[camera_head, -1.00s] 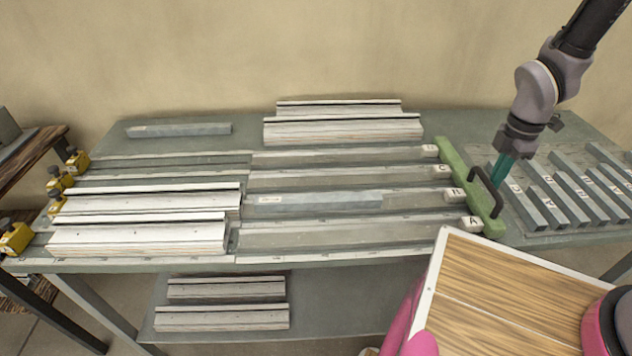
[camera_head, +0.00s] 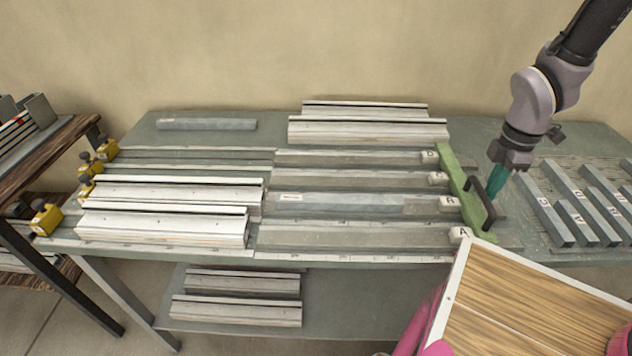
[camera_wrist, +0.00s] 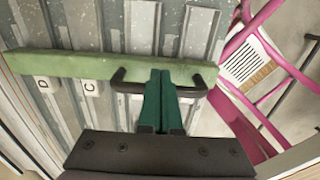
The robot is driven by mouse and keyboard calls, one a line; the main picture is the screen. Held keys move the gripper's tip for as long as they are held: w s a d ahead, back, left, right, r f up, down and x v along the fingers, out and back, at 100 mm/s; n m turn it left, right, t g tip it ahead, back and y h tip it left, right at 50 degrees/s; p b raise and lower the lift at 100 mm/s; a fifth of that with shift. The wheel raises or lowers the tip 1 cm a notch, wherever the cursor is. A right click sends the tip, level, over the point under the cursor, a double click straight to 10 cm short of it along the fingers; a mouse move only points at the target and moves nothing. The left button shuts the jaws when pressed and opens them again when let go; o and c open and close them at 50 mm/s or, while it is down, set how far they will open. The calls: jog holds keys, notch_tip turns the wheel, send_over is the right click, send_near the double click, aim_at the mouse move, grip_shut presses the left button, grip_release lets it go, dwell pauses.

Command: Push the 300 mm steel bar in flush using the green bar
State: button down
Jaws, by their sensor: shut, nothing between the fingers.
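The 300 mm steel bar, which I take to be the pale grey bar with a small white label (camera_head: 335,203), lies in the lane marked B or R. Its right end is apart from that lane's white lettered block (camera_head: 449,204). The green bar (camera_head: 449,163) lies across the right ends of the lanes, beside the lettered blocks. It has a black handle (camera_head: 470,192). My gripper (camera_head: 494,190) is shut and empty at the handle. In the wrist view, its teal fingers (camera_wrist: 161,78) overlap the handle and the green bar (camera_wrist: 75,66); contact is unclear.
White profiles (camera_head: 165,226) fill the left of the front lanes, with yellow clamps (camera_head: 45,218) at the left edge. More profiles (camera_head: 365,130) and a loose grey bar (camera_head: 207,124) lie at the back. Several lettered bars (camera_head: 570,222) lie right.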

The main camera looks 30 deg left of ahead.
jog(key=s+a, duration=0.7)
jog(key=a, duration=0.4)
jog(key=s+a, duration=0.7)
jog(key=a, duration=0.5)
jog(key=s+a, duration=0.7)
jog(key=a, duration=0.5)
jog(key=shift+s, duration=0.25)
dwell(1.9)
jog(key=shift+s+a, duration=0.25)
jog(key=shift+a, duration=0.25)
dwell(0.4)
jog(key=shift+d, duration=0.1)
notch_tip(320, 180, up, 7)
jog(key=d, duration=0.1)
jog(key=shift+w, duration=0.4)
dwell(0.6)
